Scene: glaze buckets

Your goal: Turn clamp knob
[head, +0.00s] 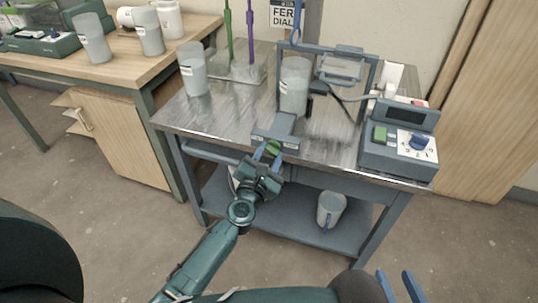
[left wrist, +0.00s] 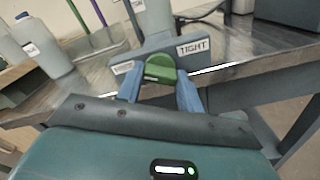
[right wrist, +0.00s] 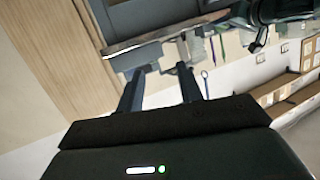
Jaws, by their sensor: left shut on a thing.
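The green clamp knob (head: 273,148) sits on the front of the clamp block (head: 276,130) at the front edge of the metal table. My left gripper (head: 266,153) is shut on the knob, with its blue fingers on either side of it. The knob (left wrist: 160,68) shows clearly in the left wrist view between the fingertips (left wrist: 160,88). A label reading TIGHT (left wrist: 193,48) is on the block to the right of the knob; a smaller label left of it is unreadable. My right gripper (right wrist: 160,85) is open and empty, away from the table.
A grey bucket (head: 294,88) stands in the blue frame behind the clamp. A control box (head: 399,140) with a blue dial is at the table's right.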

